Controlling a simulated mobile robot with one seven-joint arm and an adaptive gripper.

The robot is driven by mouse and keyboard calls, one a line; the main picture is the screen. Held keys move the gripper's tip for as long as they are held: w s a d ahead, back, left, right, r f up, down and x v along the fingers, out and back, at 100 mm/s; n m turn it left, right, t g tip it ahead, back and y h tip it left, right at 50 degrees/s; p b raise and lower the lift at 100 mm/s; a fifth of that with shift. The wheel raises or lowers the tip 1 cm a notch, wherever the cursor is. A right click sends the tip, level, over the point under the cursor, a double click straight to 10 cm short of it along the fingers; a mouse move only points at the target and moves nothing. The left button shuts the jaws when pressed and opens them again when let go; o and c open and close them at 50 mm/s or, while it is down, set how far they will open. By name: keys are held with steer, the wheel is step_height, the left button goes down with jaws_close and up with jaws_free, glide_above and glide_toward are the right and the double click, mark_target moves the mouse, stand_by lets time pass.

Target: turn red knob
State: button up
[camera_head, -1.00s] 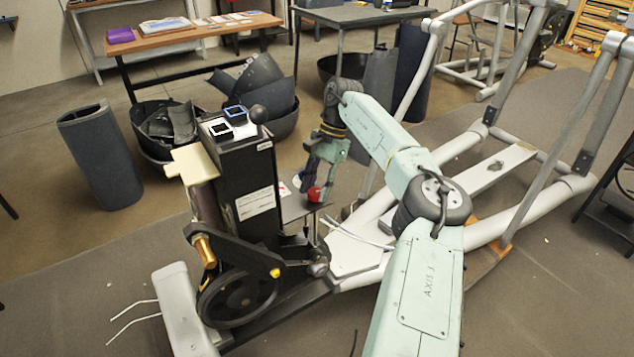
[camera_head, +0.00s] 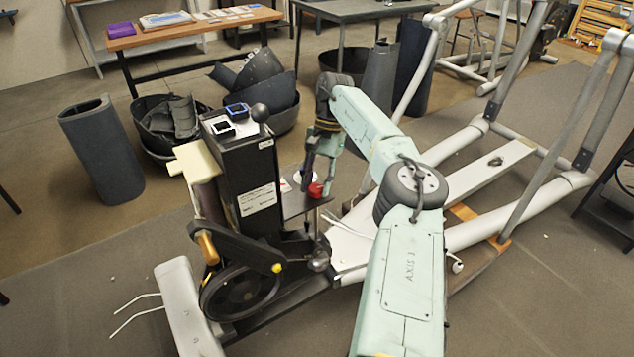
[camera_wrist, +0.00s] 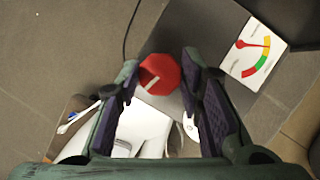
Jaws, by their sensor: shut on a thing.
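The red knob (camera_wrist: 160,75) has a white line across its top and sits on a dark plate on the machine. In the wrist view it is between the tips of my gripper (camera_wrist: 159,68), which is shut on it. A gauge label (camera_wrist: 252,54) with a red needle and red, yellow and green bands is beside it to the right. In the head view the knob (camera_head: 315,190) shows below my gripper (camera_head: 318,183), right of the black upright box (camera_head: 246,165). My fingers partly hide the knob's sides.
The elliptical's black wheel (camera_head: 240,296) and grey frame (camera_head: 500,165) surround the knob area. Loose pale cables (camera_head: 350,222) run right of it. Dark bins (camera_head: 160,128) and a wooden-topped table (camera_head: 195,28) stand behind. Open floor (camera_head: 75,265) lies at the left.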

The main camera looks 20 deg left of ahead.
steer(key=o, duration=1.1)
steer(key=shift+o, duration=0.2)
steer(key=v, duration=0.7)
steer(key=shift+r, duration=0.2)
steer(key=shift+w, duration=0.15)
